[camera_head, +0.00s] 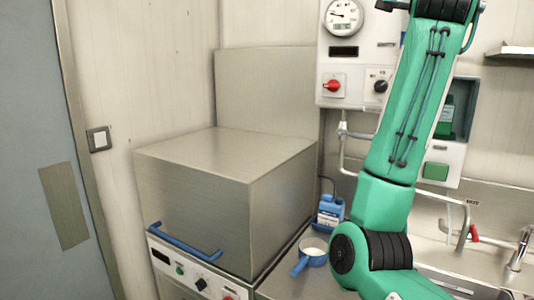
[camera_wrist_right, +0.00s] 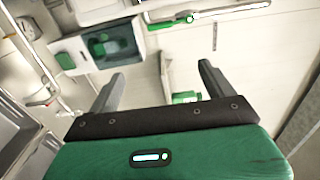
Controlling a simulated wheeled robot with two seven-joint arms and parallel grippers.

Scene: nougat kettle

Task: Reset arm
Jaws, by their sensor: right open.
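My right gripper (camera_wrist_right: 160,80) shows in the right wrist view, its two dark fingers spread wide with nothing between them. It is apart from the wall fittings seen beyond the fingers. In the head view a green arm of mine crosses the right side from top to bottom, but no gripper shows there. My left gripper is in neither view. A steel kettle housing (camera_head: 225,195) with a blue handle (camera_head: 185,243) stands closed left of the arm. A blue pan (camera_head: 312,252) with pale contents sits on the steel counter beside it.
A blue canister (camera_head: 330,212) stands behind the pan, close to the arm. A wall control panel (camera_head: 346,65) with a gauge and red knob is behind the arm. A sink with a tap (camera_head: 520,248) is at the right. A grey door (camera_head: 50,130) is at the left.

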